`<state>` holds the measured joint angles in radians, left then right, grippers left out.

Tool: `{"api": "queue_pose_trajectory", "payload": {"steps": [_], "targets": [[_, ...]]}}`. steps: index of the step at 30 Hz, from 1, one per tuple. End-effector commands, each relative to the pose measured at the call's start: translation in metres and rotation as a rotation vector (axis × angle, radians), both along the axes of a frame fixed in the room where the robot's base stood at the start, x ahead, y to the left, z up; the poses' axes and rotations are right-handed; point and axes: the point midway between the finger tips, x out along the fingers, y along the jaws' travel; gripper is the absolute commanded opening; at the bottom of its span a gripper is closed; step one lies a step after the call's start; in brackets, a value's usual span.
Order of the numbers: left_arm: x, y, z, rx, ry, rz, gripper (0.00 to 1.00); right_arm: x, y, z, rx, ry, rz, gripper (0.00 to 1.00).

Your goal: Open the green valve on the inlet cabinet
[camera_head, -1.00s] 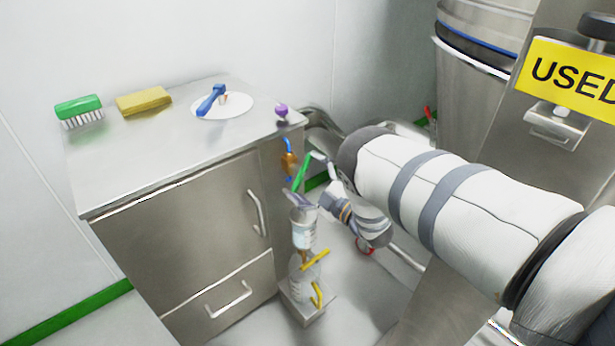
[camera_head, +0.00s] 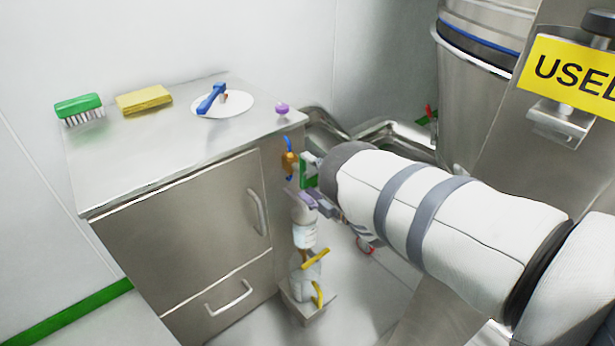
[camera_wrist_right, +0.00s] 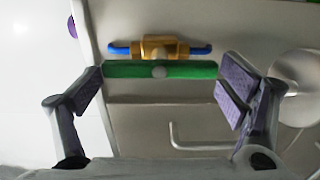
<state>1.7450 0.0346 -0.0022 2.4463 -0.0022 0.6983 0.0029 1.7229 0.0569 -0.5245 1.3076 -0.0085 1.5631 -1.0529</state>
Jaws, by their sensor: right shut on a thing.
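The green valve handle (camera_head: 307,170) is on the narrow right side of the steel inlet cabinet (camera_head: 180,235), by a brass valve body (camera_head: 289,162) with blue pipe ends. In the right wrist view the green handle (camera_wrist_right: 185,70) lies parallel to the blue pipe, in front of the brass body (camera_wrist_right: 160,47). My right gripper (camera_head: 308,182) is at the handle. In the wrist view its purple-padded fingers (camera_wrist_right: 160,80) are at the two ends of the handle, shut on it lengthwise. My forearm hides part of the gripper in the head view. My left gripper is out of view.
On the cabinet top are a green brush (camera_head: 80,107), a yellow sponge (camera_head: 144,99), a white disc (camera_head: 235,104) with a blue handle, and a purple knob (camera_head: 282,108). Below the valve stands a bottle (camera_head: 306,275) with yellow handles. A steel vessel (camera_head: 470,90) stands at right.

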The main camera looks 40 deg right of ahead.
Motion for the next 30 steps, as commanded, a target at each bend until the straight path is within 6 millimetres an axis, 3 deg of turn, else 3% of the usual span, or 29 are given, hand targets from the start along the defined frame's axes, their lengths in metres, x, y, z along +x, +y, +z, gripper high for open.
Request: {"api": "queue_pose_trajectory", "payload": {"steps": [13, 14, 15, 26, 30], "targets": [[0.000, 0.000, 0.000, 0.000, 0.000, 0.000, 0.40, 0.000, -0.001, 0.000, -0.013, 0.000, -0.003, 0.60], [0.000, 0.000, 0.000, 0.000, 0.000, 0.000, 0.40, 0.000, -0.001, 0.000, -0.013, 0.000, -0.003, 0.95], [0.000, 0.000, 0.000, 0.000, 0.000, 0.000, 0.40, 0.000, -0.001, 0.000, -0.013, 0.000, -0.003, 1.00], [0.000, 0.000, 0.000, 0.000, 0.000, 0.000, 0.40, -0.003, -0.001, 0.000, -0.010, 0.000, -0.001, 1.00], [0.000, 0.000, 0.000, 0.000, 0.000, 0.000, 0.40, -0.027, -0.003, -0.001, -0.010, 0.003, -0.003, 1.00]]}}
